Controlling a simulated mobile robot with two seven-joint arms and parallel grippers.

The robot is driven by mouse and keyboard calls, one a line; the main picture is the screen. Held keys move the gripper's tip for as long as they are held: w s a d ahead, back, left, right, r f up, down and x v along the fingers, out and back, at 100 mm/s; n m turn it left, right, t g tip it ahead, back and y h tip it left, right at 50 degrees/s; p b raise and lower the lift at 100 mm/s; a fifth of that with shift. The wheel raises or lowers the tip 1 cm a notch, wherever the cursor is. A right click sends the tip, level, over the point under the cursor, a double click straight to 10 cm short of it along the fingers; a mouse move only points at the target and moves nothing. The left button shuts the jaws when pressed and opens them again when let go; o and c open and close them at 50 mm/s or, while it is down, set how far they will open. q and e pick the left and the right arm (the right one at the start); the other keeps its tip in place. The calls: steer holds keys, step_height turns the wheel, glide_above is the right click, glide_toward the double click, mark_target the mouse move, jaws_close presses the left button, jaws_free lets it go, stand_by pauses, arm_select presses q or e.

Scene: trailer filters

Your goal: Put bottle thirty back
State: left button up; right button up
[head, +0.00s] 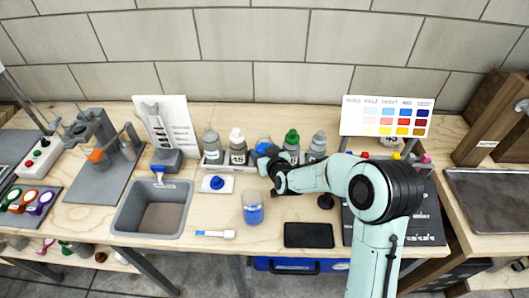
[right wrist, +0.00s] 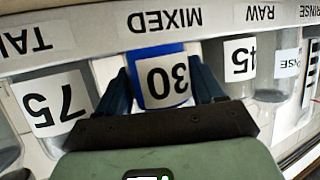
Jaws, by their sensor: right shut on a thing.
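Bottle thirty (right wrist: 167,80), with a white "30" label and blue contents, is between the fingers of my right gripper (right wrist: 165,92) in the right wrist view. My right gripper is shut on it. In the head view bottle thirty shows as a blue patch (head: 264,143), partly hidden by my right gripper (head: 268,160). It is upright among the other bottles, behind the "MIXED" label of the white rack (right wrist: 240,17). I cannot tell whether its base touches the rack floor. A blue cap (head: 217,183) lies on a small white tray (head: 206,188). My left gripper is out of view.
Bottle 75 (right wrist: 52,103) and bottle 45 (right wrist: 240,62) stand close on either side; a rinse bottle (right wrist: 276,72) is beyond 45. In front are a beaker of blue liquid (head: 252,210), a white-handled brush (head: 215,234) and a black slab (head: 308,235). A sink (head: 128,212) is left.

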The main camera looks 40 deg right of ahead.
steer(key=o, duration=1)
steer(key=shift+f, duration=0.2)
steer(key=shift+o, duration=0.6)
steer(key=shift+r, duration=0.1)
steer(key=shift+r, duration=0.1)
steer(key=shift+s+r, duration=0.1)
steer(key=shift+r, duration=0.1)
steer(key=v, duration=1.1)
steer(key=shift+s+a, duration=0.2)
steer(key=shift+s, duration=0.15)
